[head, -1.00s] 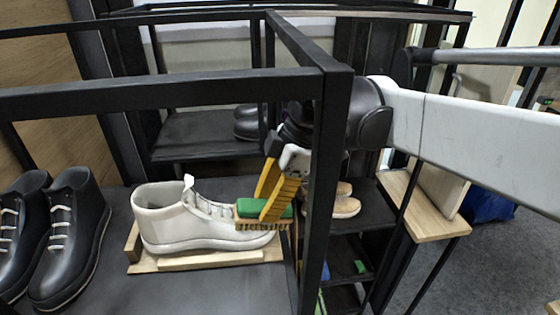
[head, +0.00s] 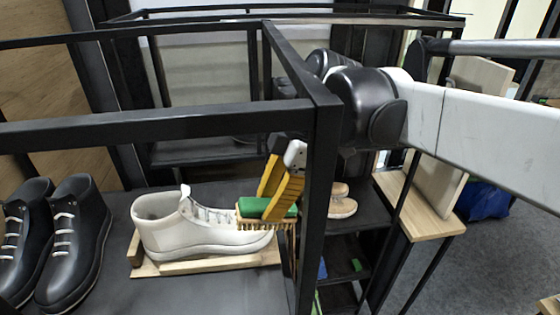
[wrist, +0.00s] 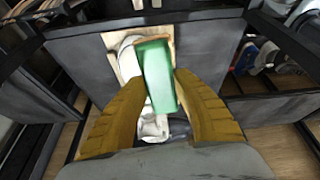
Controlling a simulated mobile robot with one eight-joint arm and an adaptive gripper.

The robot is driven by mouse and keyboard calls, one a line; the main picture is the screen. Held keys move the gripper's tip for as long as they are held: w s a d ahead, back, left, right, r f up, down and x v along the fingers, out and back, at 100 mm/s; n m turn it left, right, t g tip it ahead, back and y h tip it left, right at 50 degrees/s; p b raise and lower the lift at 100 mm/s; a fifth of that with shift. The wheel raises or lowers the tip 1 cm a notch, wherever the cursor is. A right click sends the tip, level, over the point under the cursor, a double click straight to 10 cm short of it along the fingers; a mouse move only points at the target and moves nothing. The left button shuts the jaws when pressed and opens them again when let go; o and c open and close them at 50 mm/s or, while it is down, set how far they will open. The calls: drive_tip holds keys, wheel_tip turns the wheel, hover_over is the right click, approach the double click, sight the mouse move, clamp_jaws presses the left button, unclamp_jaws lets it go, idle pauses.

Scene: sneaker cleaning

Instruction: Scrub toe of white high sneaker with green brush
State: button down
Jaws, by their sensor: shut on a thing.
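The white high sneaker (head: 180,228) stands upright on a wooden board (head: 205,265) on the dark shelf, its toe pointing right. My gripper (head: 275,205), with yellow fingers, is shut on the green brush (head: 249,207). The brush's bristles point down at the sneaker's toe and overlap it in the head view; I cannot tell how firmly they touch. In the wrist view the green brush back (wrist: 158,77) lies between the finger pads and hides much of the sneaker (wrist: 128,60).
Black high shoes (head: 70,240) stand at the left on the same shelf. A black frame post (head: 318,190) rises close to my gripper's right. Tan shoes (head: 342,205) sit on a lower shelf behind it. A wooden ledge (head: 430,215) is at the right.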

drive_tip(key=shift+p+v, duration=0.45)
drive_tip(key=shift+v, duration=0.65)
drive_tip(key=shift+a+r, duration=0.1)
drive_tip(key=shift+a, duration=0.05)
drive_tip(key=shift+p+v, duration=1.05)
drive_tip(key=shift+v, duration=0.45)
drive_tip(key=shift+s+a, duration=0.1)
drive_tip(key=shift+a, duration=0.05)
